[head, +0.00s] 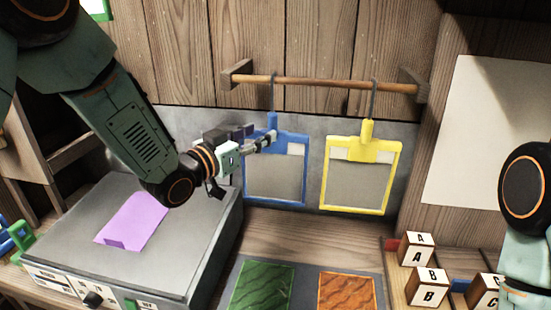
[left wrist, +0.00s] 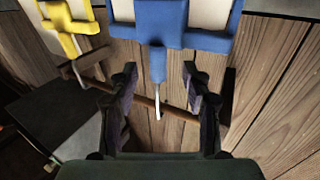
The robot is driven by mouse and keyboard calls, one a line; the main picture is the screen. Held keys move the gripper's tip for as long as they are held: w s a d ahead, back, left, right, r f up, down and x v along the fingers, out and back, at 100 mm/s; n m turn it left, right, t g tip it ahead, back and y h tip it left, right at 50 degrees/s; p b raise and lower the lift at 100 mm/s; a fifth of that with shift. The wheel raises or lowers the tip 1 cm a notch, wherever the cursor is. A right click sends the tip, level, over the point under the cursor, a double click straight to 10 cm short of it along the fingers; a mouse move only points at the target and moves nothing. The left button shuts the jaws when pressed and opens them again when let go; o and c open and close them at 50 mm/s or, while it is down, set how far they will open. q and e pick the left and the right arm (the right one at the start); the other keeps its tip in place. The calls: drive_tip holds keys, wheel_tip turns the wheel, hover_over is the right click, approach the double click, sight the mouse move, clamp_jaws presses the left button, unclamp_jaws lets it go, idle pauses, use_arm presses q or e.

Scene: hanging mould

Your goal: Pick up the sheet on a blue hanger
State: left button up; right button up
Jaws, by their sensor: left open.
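The blue hanger (head: 304,178) hangs by a hook from the wooden rod, with a pale greyish sheet (head: 275,182) framed in it. In the left wrist view, the blue hanger (left wrist: 185,38) fills the top middle, its narrow stem pointing down. My left gripper (head: 266,138) is at the hanger's upper part in the head view and covers some of it. In the left wrist view, my left gripper (left wrist: 161,82) is open, its fingers on either side of the stem's end and hook, with gaps visible. My right gripper is out of view; only part of that arm shows at the right edge.
A yellow hanger (head: 361,128) hangs close to the right on the same rod (head: 320,84). Below are a grey box with a purple sheet (head: 132,222), green (head: 262,286) and orange (head: 346,292) panels, and lettered blocks (head: 415,248). The wall is close behind.

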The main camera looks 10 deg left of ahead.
sight(270, 128)
use_arm(q)
drive_tip(key=shift+p+x, duration=0.55)
drive_tip(key=shift+x, duration=2.25)
drive_tip(key=shift+r, duration=0.1)
drive_tip(key=shift+d, duration=0.1)
clamp_jaws()
